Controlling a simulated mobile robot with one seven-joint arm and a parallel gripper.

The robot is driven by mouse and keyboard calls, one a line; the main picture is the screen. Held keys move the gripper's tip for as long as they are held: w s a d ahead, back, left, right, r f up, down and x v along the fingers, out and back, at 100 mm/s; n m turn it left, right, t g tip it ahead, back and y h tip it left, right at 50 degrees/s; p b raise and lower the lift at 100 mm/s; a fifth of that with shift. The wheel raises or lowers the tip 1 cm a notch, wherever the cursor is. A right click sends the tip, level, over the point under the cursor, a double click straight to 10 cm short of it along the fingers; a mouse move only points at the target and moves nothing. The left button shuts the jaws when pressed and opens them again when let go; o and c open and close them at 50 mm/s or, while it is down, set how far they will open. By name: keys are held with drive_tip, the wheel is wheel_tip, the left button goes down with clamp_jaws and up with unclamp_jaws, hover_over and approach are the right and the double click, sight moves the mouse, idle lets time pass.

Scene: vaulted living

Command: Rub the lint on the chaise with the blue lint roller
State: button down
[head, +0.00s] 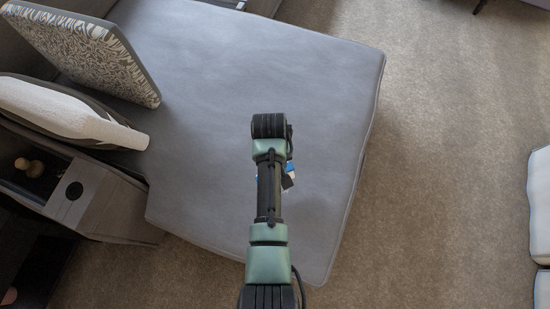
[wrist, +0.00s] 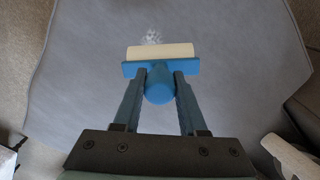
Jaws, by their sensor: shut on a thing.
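The blue lint roller (wrist: 160,82) has a cream roll across its top and shows in the wrist view. My gripper (wrist: 160,80) is shut on its blue handle. In the head view my arm hides most of the roller; a small blue part (head: 288,168) shows beside the wrist. The lint (wrist: 152,37) is a small pale speckled patch on the chaise, just beyond the roll in the wrist view. I cannot tell whether the roll touches the chaise. The grey chaise (head: 220,75) lies flat under my arm. In the head view the lint is hidden.
A patterned cushion (head: 85,45) and a white cushion (head: 65,110) lean at the chaise's left side. A grey side unit (head: 95,200) with a dark round spot stands at the lower left. Carpet (head: 450,130) is open to the right. White furniture (head: 540,205) stands at the far right edge.

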drive_tip(key=shift+r+p, duration=0.85)
drive_tip(key=shift+r, duration=0.35)
